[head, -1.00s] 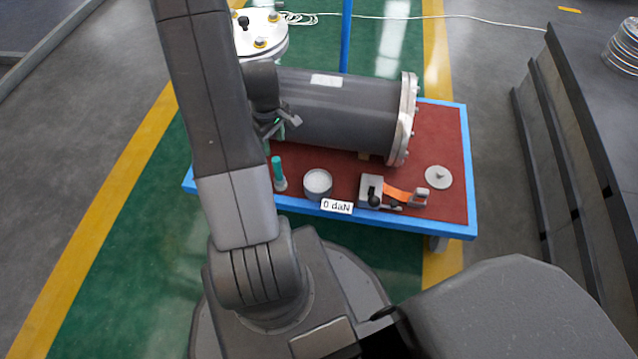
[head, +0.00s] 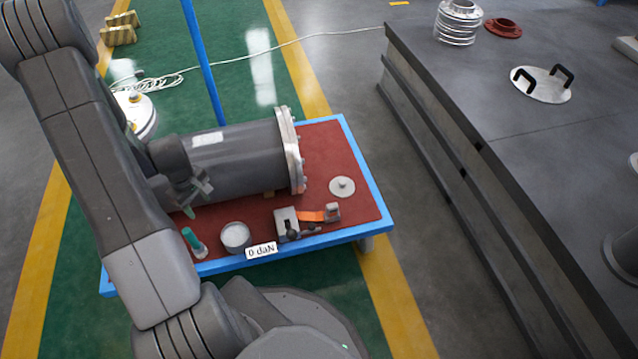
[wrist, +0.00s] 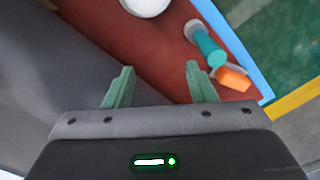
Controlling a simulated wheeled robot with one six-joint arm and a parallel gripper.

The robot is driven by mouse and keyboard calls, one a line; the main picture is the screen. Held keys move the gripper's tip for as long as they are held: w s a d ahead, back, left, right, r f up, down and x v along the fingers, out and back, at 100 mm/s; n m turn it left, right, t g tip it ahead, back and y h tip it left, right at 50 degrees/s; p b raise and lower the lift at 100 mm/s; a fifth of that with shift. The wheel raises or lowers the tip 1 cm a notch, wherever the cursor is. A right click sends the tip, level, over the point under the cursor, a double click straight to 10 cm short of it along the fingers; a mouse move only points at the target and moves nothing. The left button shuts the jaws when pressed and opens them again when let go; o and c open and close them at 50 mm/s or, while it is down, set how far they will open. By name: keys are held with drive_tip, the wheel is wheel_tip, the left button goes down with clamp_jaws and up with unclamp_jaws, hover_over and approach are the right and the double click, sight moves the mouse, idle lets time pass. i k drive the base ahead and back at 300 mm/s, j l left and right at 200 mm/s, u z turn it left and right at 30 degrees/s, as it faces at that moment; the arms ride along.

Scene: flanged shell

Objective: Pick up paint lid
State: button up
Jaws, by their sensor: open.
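A round pale grey disc with a small central knob (head: 342,187), which looks like a lid, lies flat on the red cart top, right of the grey cylinder. A short round can with a pale top (head: 236,236) stands near the cart's front edge; I cannot tell whether that top is a lid or paint. A round white top (wrist: 147,4), likely the can's, is cut off at the top of the wrist view. My gripper (wrist: 158,70) is open and empty, with green fingertips. In the head view my gripper (head: 195,192) is beside the cylinder's near side, apart from the disc.
The large grey flanged cylinder (head: 235,160) fills the cart's back. A teal-handled item (head: 193,241) stands left of the can. A metal clamp with an orange strap (head: 311,216) lies right of it. An orange piece (wrist: 233,78) shows in the wrist view. A dark workbench (head: 480,100) stands at right.

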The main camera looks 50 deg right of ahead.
sight(342, 186)
drive_tip(key=l+z, duration=0.1)
drive_tip(key=z, duration=0.3)
drive_tip(key=l+z, duration=0.35)
drive_tip(key=l, duration=0.2)
drive_tip(key=l+u, duration=0.1)
drive_tip(key=l, duration=0.65)
